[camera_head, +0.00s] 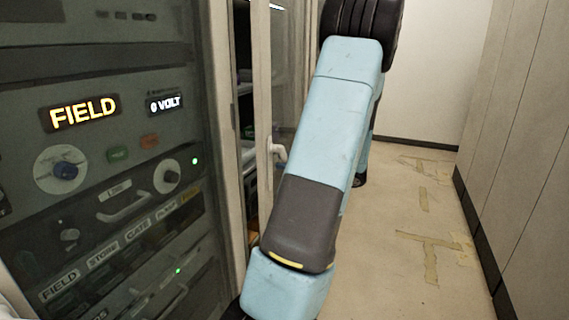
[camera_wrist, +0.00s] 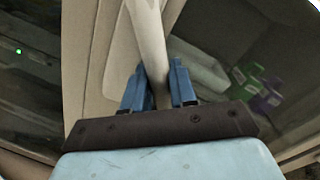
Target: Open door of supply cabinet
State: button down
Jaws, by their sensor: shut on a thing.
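The supply cabinet stands beyond the control rack in the head view, with a pale upright door frame (camera_head: 262,85) and a glass-like panel. A white handle (camera_head: 278,152) sits on the frame, partly behind my arm. A dark gap left of the frame shows shelves with items (camera_head: 246,155); I cannot tell how far the door is open. In the wrist view my gripper (camera_wrist: 160,88) has its blue fingers on either side of a pale bar (camera_wrist: 149,40), which looks like the door handle, and is shut on it. My arm hides the gripper in the head view.
The control rack (camera_head: 105,75) with FIELD and 0 VOLT displays stands close at left. Tall panels (camera_head: 520,130) line the right side. The taped floor (camera_head: 420,220) between is clear. Green and purple items (camera_wrist: 258,90) show in the wrist view.

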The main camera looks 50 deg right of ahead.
jog(key=shift+n+g+y, duration=0.4)
jog(key=shift+n+y, duration=0.2)
jog(key=shift+y, duration=0.3)
jog(key=shift+v, duration=2.75)
jog(key=shift+d, duration=0.1)
jog(key=shift+n+g+y, duration=0.5)
jog(key=shift+n+y, duration=0.1)
jog(key=shift+y, duration=0.2)
jog(key=shift+v, duration=2.7)
jog(key=shift+n+g+y, duration=0.6)
jog(key=shift+y, duration=0.1)
jog(key=shift+v, duration=2.8)
jog(key=shift+w+d, duration=0.1)
